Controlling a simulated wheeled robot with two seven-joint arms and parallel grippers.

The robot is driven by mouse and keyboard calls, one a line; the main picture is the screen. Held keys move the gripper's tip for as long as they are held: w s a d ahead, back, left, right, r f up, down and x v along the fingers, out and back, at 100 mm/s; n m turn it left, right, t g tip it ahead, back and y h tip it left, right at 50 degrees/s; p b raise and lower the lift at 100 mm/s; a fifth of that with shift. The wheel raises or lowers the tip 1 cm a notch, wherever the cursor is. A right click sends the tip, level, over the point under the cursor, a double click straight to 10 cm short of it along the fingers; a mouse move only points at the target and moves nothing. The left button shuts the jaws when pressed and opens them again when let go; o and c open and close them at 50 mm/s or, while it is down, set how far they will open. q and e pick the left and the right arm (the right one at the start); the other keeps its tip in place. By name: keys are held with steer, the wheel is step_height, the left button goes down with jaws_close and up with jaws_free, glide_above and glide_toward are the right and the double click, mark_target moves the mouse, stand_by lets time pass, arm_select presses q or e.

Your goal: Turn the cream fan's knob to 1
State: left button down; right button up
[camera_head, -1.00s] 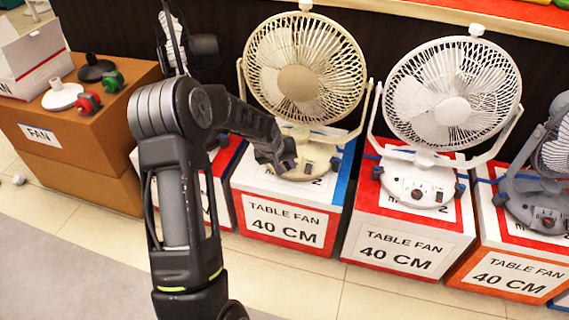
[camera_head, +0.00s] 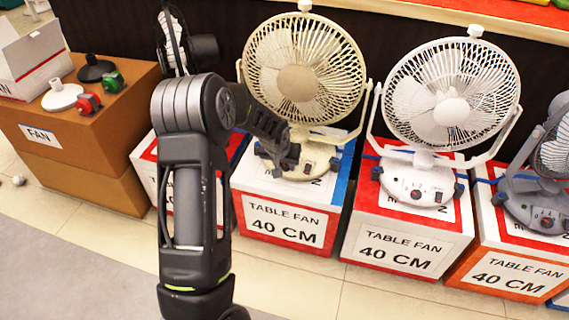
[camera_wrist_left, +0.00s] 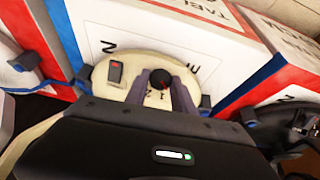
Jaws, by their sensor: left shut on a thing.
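The cream fan (camera_head: 305,72) stands on its box, with its base (camera_head: 322,165) at the front of the box top. My left gripper (camera_head: 290,160) is at the front of that base and hides the knob in the head view. In the left wrist view the dark round knob (camera_wrist_left: 160,77), with a red mark, sits between the two fingertips of my left gripper (camera_wrist_left: 161,84). The gripper is shut on the knob. Small printed digits show on the cream panel (camera_wrist_left: 98,80) beside the knob, partly hidden. My right gripper is not in view.
A white fan (camera_head: 452,95) stands on a box to the right, and a grey fan (camera_head: 545,190) is beyond it. A brown box (camera_head: 85,130) with small parts stands at the left.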

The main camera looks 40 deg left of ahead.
arm_select(q)
steer(key=shift+d+f+m+y, duration=0.15)
steer(key=shift+m+y, duration=0.25)
steer(key=shift+m, duration=0.7)
steer(key=shift+m+y+b, duration=0.4)
steer(key=shift+m+b, duration=0.25)
steer(key=shift+m, duration=0.35)
steer(key=c, duration=1.1)
jaws_free()
steer(key=shift+o, duration=0.2)
